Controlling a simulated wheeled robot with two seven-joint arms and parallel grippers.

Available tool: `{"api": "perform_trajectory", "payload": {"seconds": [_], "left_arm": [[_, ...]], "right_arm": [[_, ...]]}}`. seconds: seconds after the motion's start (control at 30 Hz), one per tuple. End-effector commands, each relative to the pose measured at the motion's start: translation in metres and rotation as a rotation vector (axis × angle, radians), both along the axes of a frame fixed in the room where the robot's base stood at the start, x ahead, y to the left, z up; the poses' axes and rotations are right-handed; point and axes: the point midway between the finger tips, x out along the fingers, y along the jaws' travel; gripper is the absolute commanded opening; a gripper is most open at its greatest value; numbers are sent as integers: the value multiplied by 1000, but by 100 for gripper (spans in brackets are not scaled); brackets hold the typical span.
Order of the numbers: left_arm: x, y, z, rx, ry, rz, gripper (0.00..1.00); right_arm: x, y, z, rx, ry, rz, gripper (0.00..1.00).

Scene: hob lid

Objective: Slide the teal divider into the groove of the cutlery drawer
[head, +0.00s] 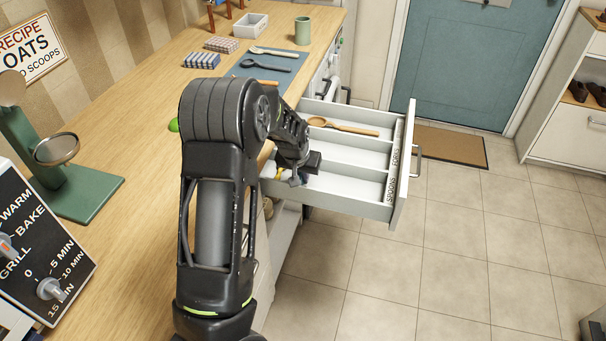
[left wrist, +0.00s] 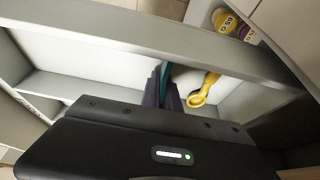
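The cutlery drawer (head: 345,205) is pulled open, with pale compartments and labels on its front, one reading SPOONS. My left gripper (head: 304,170) is at the drawer's near-left part, seen from behind its arm. In the left wrist view its two dark fingers (left wrist: 163,92) are close together, with a thin strip of the teal divider (left wrist: 165,72) between them. Most of the divider is hidden by the fingers, and the groove cannot be made out. A yellow spoon (left wrist: 206,88) lies in the drawer just right of the fingers. My right gripper is not in view.
A wooden spoon (head: 342,126) lies in the drawer's far compartment. The counter holds a blue mat (head: 283,62) with utensils, a white box (head: 249,25), a green cup (head: 302,30) and a green stand (head: 75,195).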

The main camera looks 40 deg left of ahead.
Motion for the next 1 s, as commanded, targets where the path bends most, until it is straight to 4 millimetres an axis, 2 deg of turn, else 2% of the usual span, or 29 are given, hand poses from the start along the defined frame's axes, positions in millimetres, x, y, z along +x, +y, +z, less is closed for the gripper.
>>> {"api": "perform_trajectory", "payload": {"seconds": [0.07,0.1,0.4,0.77,1.0], "left_arm": [[0,0,-2,0,0,0,0],[0,0,-1,0,0,0,8],[0,0,-1,0,0,0,30],[-2,-1,5,0,-1,0,30],[-13,-6,38,0,-4,-2,30]], "right_arm": [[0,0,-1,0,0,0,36],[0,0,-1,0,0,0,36],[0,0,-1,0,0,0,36],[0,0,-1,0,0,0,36],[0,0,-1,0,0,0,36]]}}
